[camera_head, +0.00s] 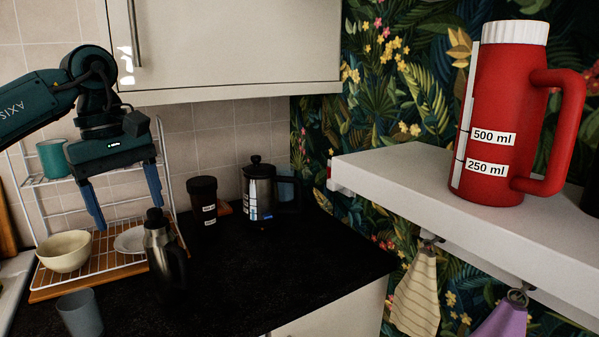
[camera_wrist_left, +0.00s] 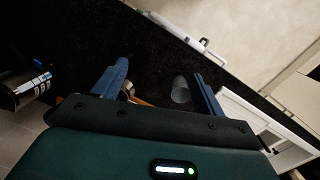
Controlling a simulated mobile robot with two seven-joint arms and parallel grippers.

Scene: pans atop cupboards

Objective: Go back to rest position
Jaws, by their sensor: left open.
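My left gripper (camera_head: 124,204) hangs from the upper left in the head view, its two blue fingers spread wide with nothing between them. It is in front of the white wire dish rack (camera_head: 160,140), above the dark counter. In the left wrist view the open fingers (camera_wrist_left: 155,85) also show, with the counter beyond them. A grey cup (camera_wrist_left: 181,90) appears beside one finger there, apart in depth as far as I can tell. My right gripper is in neither view.
The rack holds a teal mug (camera_head: 52,158), a cream bowl (camera_head: 64,251) and a white dish (camera_head: 130,240). A steel flask (camera_head: 160,250), dark jar (camera_head: 203,200) and coffee press (camera_head: 259,188) stand on the counter. A red jug (camera_head: 508,120) stands on the white shelf (camera_head: 400,170). An upper cupboard (camera_head: 230,45) hangs close by.

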